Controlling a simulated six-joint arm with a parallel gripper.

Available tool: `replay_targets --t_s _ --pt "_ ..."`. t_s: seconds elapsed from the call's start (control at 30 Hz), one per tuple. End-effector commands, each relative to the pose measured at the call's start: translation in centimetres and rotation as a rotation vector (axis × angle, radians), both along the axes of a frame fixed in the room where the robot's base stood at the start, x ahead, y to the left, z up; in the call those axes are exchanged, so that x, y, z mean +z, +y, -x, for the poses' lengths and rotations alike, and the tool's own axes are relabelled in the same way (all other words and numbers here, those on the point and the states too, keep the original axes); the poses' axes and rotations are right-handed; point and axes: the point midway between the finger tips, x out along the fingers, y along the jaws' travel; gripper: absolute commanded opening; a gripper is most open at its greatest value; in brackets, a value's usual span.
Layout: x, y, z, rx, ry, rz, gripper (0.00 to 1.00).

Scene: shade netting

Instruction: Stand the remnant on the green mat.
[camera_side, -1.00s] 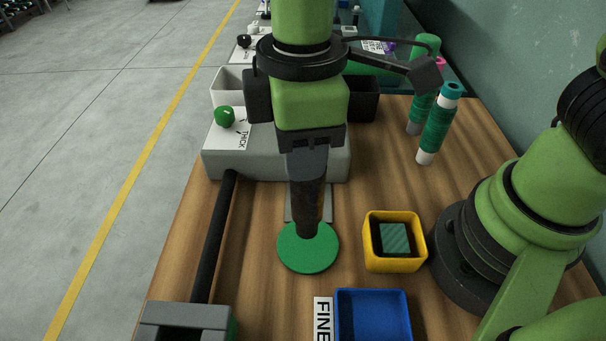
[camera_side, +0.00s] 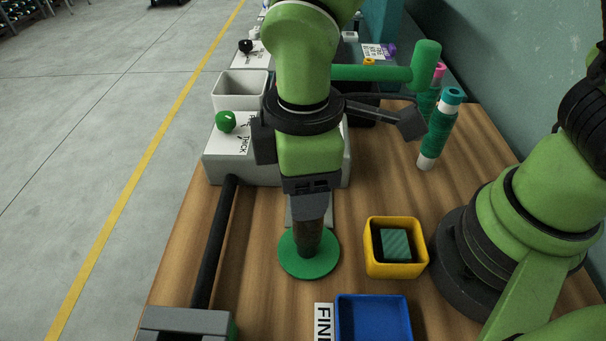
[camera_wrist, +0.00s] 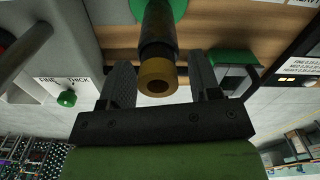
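The remnant is a short dark roll (camera_side: 308,240) with a brown hollow core end (camera_wrist: 158,78) facing the wrist camera. It looks upright, with its lower end at the middle of the round green mat (camera_side: 290,262). The mat also shows behind the roll in the wrist view (camera_wrist: 179,9). My gripper (camera_side: 309,210) points down over the roll's upper part. In the wrist view its two fingers (camera_wrist: 162,75) stand on either side of the roll, with a visible gap on each side. The gripper body hides the roll's top in the side view.
A yellow bin (camera_side: 372,265) with a green patterned block stands right of the mat. A blue tray (camera_side: 345,325) is in front. A grey box with a green knob (camera_side: 225,122) is behind, a black bar (camera_side: 215,245) at left. Green rolls (camera_side: 440,130) stand at the back right.

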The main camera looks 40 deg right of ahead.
Motion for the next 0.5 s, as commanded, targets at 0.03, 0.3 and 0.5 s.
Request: replay_targets --t_s 0.03,0.3,0.5 --pt "0.0 0.0 0.0 0.000 0.000 0.000 0.57" --pt "2.4 0.1 -0.1 0.000 -0.006 -0.005 0.57" --pt "6.9 0.0 -0.1 -0.001 -0.007 -0.006 0.57"
